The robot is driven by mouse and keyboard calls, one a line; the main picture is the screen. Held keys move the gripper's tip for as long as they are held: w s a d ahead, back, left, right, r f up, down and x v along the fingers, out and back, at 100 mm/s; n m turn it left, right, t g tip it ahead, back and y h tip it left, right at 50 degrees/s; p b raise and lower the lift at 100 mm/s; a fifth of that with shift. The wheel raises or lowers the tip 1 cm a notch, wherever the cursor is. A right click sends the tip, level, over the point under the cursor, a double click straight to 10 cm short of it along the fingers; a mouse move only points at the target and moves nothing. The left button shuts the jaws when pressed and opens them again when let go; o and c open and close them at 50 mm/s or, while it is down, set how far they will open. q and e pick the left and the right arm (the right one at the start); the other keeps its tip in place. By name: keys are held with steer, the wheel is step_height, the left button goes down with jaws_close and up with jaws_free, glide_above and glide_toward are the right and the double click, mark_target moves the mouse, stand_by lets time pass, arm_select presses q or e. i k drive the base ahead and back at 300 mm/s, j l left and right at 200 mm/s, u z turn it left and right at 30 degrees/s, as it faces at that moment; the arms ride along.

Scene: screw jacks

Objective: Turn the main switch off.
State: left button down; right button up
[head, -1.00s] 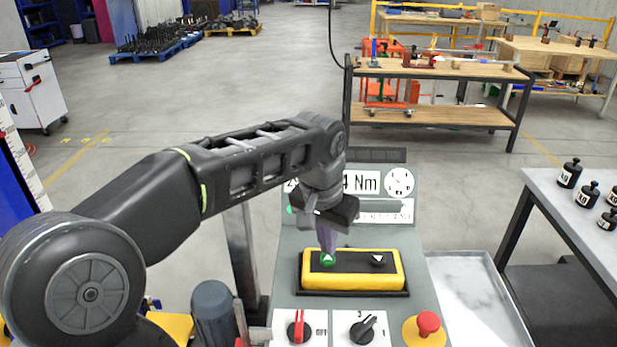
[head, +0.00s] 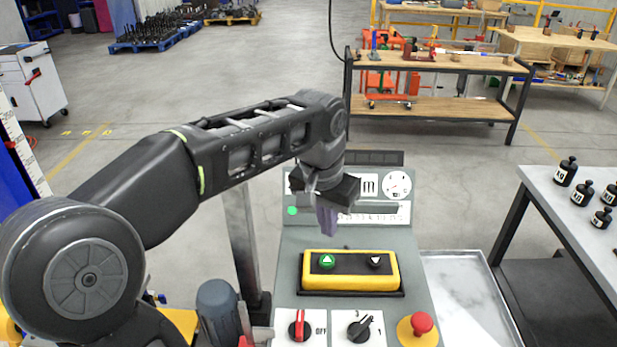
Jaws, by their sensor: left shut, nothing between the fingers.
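The main switch is a red-handled rotary knob (head: 299,326) at the lower left of the grey control panel (head: 290,262), with an OFF label to its right. Its red handle stands about upright, not turned toward OFF. My left gripper (head: 327,222) is shut and empty. It hangs above the yellow button box (head: 350,283), apart from it, and covers part of the display behind. The box carries a green up button (head: 327,261) and a dark button with a white down arrow (head: 375,262). My right gripper is not in view.
A black selector knob (head: 360,327) is right of the main switch, and a red mushroom button (head: 421,323) is further right. A grey motor-like cylinder (head: 216,310) stands left of the panel. A table with black weights (head: 566,171) is at right.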

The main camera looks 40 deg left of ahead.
mark_target(300, 330)
steer(key=k, duration=1)
